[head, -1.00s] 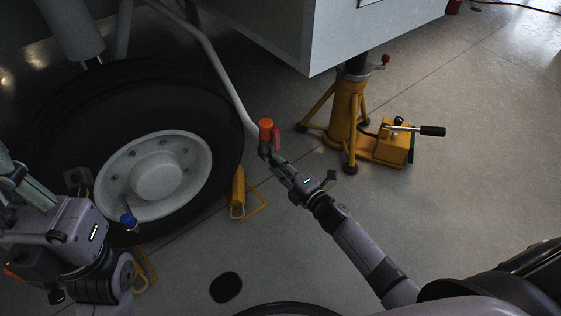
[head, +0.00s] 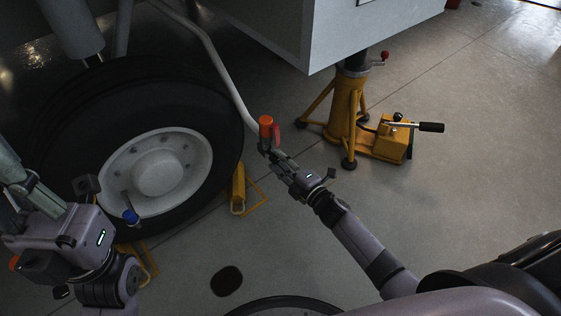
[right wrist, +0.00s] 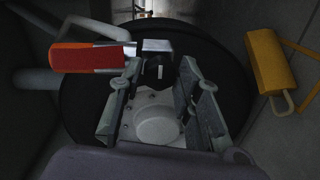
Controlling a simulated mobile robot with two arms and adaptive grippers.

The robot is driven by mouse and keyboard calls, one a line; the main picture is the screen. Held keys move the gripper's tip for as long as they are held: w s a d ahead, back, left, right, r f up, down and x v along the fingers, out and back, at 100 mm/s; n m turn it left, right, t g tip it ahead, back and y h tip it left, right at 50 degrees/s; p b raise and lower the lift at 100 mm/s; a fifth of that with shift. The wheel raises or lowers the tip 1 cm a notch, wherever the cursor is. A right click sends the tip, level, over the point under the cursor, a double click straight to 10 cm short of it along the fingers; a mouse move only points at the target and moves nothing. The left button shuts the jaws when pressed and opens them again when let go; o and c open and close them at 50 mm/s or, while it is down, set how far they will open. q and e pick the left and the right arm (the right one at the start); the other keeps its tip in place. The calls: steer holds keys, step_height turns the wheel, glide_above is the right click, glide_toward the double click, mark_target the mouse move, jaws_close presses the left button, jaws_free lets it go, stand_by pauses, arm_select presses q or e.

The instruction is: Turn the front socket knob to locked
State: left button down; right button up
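A black knob with a white mark (right wrist: 160,72) shows in the right wrist view, below a metal fitting (right wrist: 156,46) with an orange-red cylinder (right wrist: 85,57) on its left. In the head view the orange cap (head: 266,127) stands at the lower end of a pale pipe, just beyond my right gripper (head: 276,159). In the wrist view my right gripper (right wrist: 160,80) is open, with its fingertips on either side of the knob; contact is unclear. The mark's meaning cannot be read. My left gripper (head: 25,180) is at the left edge; its fingers are partly hidden.
A large wheel (head: 195,100) stands on the left, with a blue-capped part (head: 130,216) before its hub. A yellow chock (head: 238,188) sits beside the wheel. A yellow jack (head: 343,115) with a black-handled lever stands on the right under a grey box-like body (head: 370,35).

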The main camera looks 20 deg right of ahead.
steer(key=o, duration=0.3)
steer(key=shift+s, duration=0.1)
steer(key=v, duration=1.2)
